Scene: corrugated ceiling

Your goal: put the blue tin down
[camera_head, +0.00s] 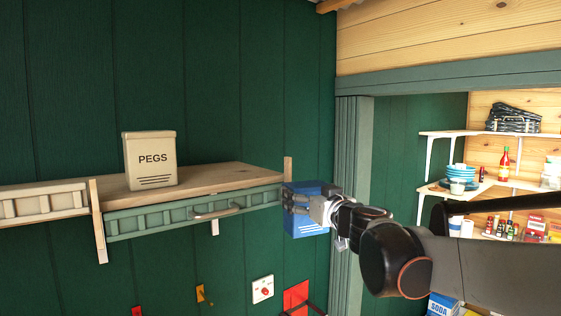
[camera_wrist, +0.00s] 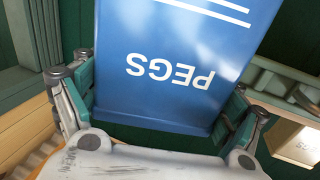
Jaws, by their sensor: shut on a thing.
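The blue tin (camera_head: 308,222) is in my gripper, at the right end of the wall shelf in the head view. In the wrist view the blue tin (camera_wrist: 185,60) fills the middle, with white "PEGS" lettering that appears upside down. My gripper (camera_head: 300,205) is shut on it, and in the wrist view a finger of my gripper (camera_wrist: 160,110) shows on either side of the tin. The tin hangs in front of the green wall, beside the shelf's end post. Its underside is hidden in the wrist view.
A wooden shelf (camera_head: 225,175) with a green front rail and a handle carries a cream PEGS tin (camera_head: 150,162); its right part is bare. A doorway on the right opens onto shelves with blue bowls (camera_head: 461,173) and bottles. A switch (camera_head: 263,289) is on the wall below.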

